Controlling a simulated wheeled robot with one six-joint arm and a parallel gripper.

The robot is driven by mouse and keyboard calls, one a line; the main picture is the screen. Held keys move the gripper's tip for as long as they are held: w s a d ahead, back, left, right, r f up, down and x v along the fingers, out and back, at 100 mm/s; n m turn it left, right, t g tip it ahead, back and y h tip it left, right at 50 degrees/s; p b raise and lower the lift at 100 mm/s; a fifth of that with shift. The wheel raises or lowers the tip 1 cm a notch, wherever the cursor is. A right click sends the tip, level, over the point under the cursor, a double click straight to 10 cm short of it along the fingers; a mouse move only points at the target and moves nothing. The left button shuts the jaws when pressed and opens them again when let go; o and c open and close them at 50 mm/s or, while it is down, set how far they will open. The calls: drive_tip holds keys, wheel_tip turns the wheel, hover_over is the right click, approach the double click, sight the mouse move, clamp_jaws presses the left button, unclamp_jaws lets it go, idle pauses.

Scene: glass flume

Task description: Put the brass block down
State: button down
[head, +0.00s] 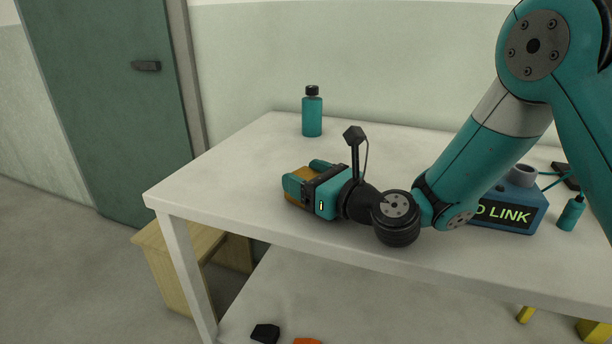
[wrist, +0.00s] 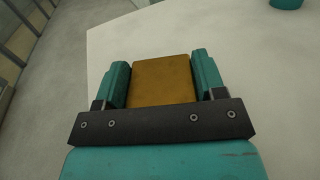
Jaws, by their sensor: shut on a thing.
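The brass block (wrist: 162,82) is a flat-faced, yellow-brown block between the two teal fingers of my gripper (wrist: 160,80) in the wrist view. Both fingers lie along its sides. In the head view my gripper (head: 306,180) is over the front left part of the white table (head: 240,160), with the brass block (head: 300,174) partly hidden by the fingers. The gripper is shut on the block and lies low, close to the tabletop. I cannot tell whether the block touches the table.
A teal bottle (head: 312,114) with a black cap stands behind my gripper. A blue box with a lit display (head: 510,212) and a small teal bottle (head: 571,213) are at the right. A wooden bench (head: 190,252) stands below the table's left end. The tabletop's left part is clear.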

drive_tip(key=shift+c, duration=1)
unclamp_jaws()
